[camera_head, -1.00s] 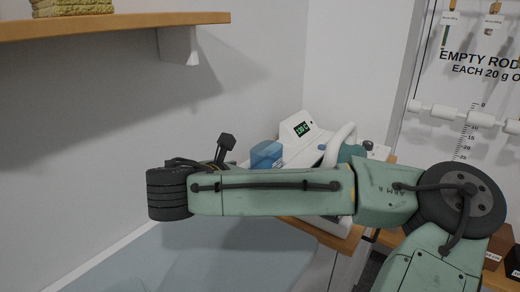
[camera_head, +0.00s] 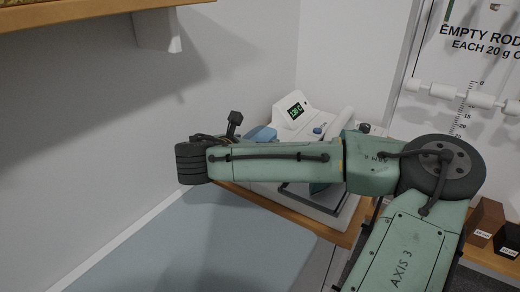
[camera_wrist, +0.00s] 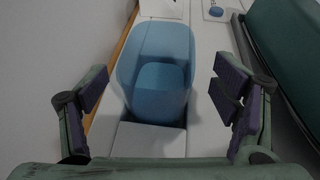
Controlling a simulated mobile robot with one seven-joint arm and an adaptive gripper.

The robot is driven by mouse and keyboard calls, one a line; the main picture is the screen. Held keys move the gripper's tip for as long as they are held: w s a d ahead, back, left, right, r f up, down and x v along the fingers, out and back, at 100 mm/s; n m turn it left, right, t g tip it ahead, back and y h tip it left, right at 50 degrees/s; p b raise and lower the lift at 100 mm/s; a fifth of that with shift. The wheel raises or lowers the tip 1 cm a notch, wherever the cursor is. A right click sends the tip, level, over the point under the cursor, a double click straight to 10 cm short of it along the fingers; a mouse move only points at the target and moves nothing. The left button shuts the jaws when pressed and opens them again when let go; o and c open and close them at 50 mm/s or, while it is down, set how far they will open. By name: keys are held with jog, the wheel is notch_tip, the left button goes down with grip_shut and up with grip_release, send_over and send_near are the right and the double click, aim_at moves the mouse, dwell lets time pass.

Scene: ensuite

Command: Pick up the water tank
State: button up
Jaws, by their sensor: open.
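The water tank (camera_wrist: 160,75) is a translucent blue container. In the wrist view it sits in a recess of a white machine, centred ahead of my gripper (camera_wrist: 167,100). My gripper is open, with one purple-padded finger to the left of the tank and one to the right, and nothing between the pads is held. In the head view only the top of the water tank (camera_head: 262,133) shows above my arm, on the white machine (camera_head: 310,128) with a green-lit display. My arm hides the rest of the tank and my fingers there.
The machine stands on a wooden-edged surface (camera_head: 275,207) beside a grey wall. A dark green rounded part (camera_wrist: 290,60) lies close to the right finger. A wooden shelf (camera_head: 75,14) overhangs at upper left.

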jog(key=shift+x, duration=1.4)
jog(key=shift+c, duration=0.3)
jog(key=shift+r, duration=0.1)
jog(key=c, duration=1.4)
